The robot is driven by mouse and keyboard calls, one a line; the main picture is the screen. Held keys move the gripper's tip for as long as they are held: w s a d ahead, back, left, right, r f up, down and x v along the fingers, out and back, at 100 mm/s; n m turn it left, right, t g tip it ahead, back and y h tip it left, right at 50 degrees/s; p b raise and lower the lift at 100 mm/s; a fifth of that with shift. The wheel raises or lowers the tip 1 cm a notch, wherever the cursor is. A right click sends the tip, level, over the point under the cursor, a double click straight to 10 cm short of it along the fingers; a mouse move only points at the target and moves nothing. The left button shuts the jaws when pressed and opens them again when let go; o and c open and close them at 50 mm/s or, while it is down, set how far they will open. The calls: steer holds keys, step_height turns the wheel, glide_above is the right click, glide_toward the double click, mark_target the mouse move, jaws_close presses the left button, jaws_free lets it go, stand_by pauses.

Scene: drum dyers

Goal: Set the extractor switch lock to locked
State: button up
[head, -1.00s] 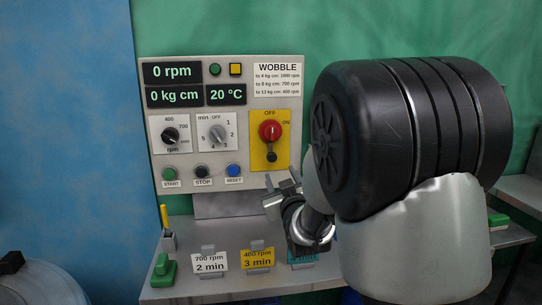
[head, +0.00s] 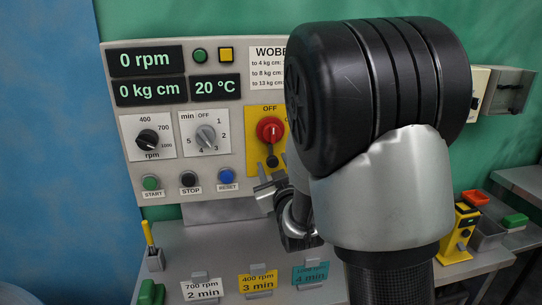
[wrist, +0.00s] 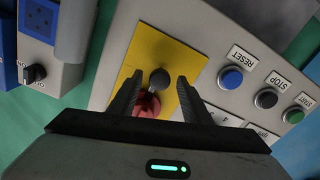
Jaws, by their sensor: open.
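The extractor switch is a red rotary knob (head: 270,130) on a yellow plate (head: 254,157) marked OFF, with the right side of the plate hidden by my arm. Its handle appears to point up to OFF. A round black lock knob (head: 272,162) sits just below it. In the wrist view, upside down, the black lock knob (wrist: 160,79) shows between my fingers, with the red knob (wrist: 149,104) behind it. My gripper (wrist: 160,77) is open and empty, one finger on each side of the lock knob. Contact and the lock's setting cannot be told.
The panel's START, STOP and RESET buttons (head: 227,177) sit left of the switch. Label cards (head: 258,281) stand on the shelf below. A yellow device (head: 463,228) is at right. In the wrist view, a grey box with a black knob (wrist: 36,74) is left.

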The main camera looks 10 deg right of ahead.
steer(key=shift+w, duration=0.25)
jaws_close()
steer(key=shift+r, duration=1.25)
steer(key=shift+c, duration=0.4)
jaws_free()
steer(key=shift+o, duration=0.4)
steer(key=shift+f, duration=0.15)
